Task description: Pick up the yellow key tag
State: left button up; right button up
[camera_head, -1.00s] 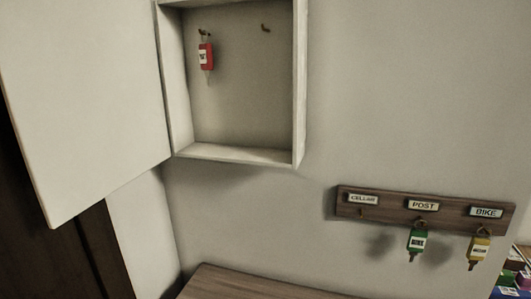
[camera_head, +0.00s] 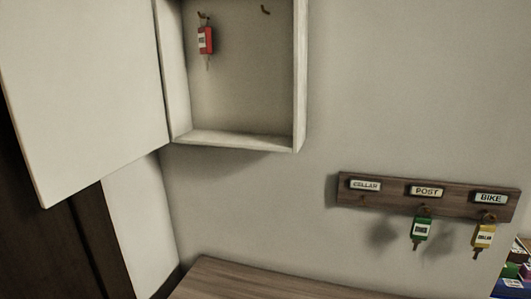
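The yellow key tag (camera_head: 484,236) hangs with its key from the hook under the BIKE label (camera_head: 490,198), at the right end of a wooden key rack (camera_head: 393,196) on the wall. The tag carries a white label whose print is small and looks like CELLAR. A green key tag (camera_head: 420,230) hangs to its left under the POST label (camera_head: 426,191). The hook under the left label (camera_head: 366,185) is empty. Neither of my grippers is in view.
An open wall cabinet (camera_head: 222,139) holds a red key tag (camera_head: 205,40) on its left hook; its right hook (camera_head: 265,10) is empty. Its door (camera_head: 88,95) swings out left. A wooden surface (camera_head: 230,280) lies below. Colourful items (camera_head: 515,272) stand at the right edge.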

aim_at(482, 237)
jog(key=i+j+z, duration=0.15)
jog(key=z, duration=0.2)
jog(key=i+j+z, duration=0.1)
jog(key=z, duration=0.3)
jog(key=j+z, duration=0.35)
jog(key=i+l, duration=0.15)
jog(key=k, duration=0.1)
